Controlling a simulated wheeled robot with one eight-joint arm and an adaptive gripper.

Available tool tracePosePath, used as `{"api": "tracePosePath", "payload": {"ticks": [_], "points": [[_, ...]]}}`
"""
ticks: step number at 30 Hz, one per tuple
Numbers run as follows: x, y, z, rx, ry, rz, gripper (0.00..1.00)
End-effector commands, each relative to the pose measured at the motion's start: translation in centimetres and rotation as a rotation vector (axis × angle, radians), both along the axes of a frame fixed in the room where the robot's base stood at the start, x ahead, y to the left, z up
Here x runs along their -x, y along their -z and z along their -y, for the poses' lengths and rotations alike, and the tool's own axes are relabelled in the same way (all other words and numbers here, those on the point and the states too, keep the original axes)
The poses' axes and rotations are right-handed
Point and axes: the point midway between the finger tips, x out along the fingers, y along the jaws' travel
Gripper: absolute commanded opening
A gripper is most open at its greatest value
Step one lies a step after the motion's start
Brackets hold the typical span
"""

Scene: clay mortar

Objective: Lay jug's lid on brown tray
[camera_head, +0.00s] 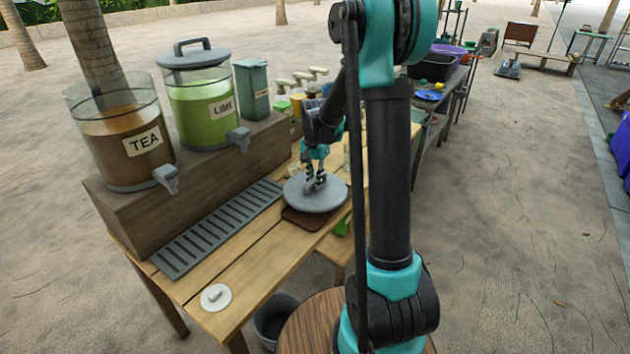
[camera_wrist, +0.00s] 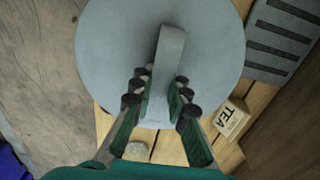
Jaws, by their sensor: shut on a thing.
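My gripper (camera_head: 314,184) is shut on the upright handle of a round grey lid (camera_head: 322,200). The lid is level and sits over the brown tray (camera_head: 300,223), whose near edge shows below it. I cannot tell whether the lid touches the tray. In the wrist view my gripper (camera_wrist: 159,90) has its fingers on both sides of the handle of the lid (camera_wrist: 110,40). The jug marked TEA (camera_head: 122,132) is open and holds brown liquid. The jug marked LIME (camera_head: 202,105) wears a similar grey lid (camera_head: 193,57).
The jugs stand on a wooden riser (camera_head: 135,208) behind a grey slotted drip grate (camera_head: 220,230). A small white disc with a knob (camera_head: 216,297) lies at the near table corner. A dark bin (camera_head: 275,318) is below. The front planks are mostly clear.

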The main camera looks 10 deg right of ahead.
Motion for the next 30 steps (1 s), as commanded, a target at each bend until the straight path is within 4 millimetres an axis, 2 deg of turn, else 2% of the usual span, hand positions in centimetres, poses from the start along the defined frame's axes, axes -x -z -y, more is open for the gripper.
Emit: {"api": "tracePosePath", "payload": {"ticks": [30], "points": [[0.07, 0.91, -0.07, 0.0, 0.0, 0.0, 0.0]]}}
